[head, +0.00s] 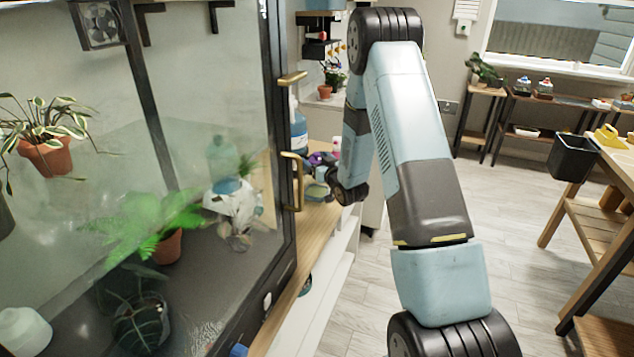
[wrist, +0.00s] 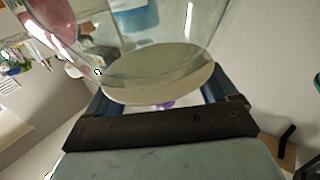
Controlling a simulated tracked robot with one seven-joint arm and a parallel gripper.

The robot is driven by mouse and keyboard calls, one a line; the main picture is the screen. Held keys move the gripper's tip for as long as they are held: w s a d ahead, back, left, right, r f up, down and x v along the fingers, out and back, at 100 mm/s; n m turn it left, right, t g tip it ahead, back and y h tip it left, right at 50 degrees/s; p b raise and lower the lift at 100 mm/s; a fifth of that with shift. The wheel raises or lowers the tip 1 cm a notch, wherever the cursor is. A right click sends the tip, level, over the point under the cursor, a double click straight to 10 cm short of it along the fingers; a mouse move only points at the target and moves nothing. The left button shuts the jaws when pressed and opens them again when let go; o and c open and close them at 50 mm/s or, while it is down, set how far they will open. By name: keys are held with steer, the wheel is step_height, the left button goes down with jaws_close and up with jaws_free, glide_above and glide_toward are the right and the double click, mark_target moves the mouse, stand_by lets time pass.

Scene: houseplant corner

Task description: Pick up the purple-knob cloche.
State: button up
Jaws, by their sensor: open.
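A clear glass dome, apparently the cloche (wrist: 165,75), fills the upper middle of the wrist view, with a pale oval face towards me. A small purple patch (wrist: 163,104), likely its knob, shows at the lower edge of that oval, close to my palm. My gripper (wrist: 160,92) is open, with a blue finger at each side of the dome's lower part. I cannot tell whether the fingers touch the glass. In the head view, small purple shapes (head: 318,158) show on the wooden shelf near my arm's end, which partly hides that spot.
A glass cabinet with plants stands at left, its black-framed door (head: 283,130) with brass handles close to my arm. A blue bottle (head: 298,130) stands behind the work spot. A wooden bench (head: 600,215) with a black bin (head: 573,158) is at right. Open floor lies between.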

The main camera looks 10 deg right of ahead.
jaws_close()
stand_by(0.8)
steer(key=shift+r, duration=0.1)
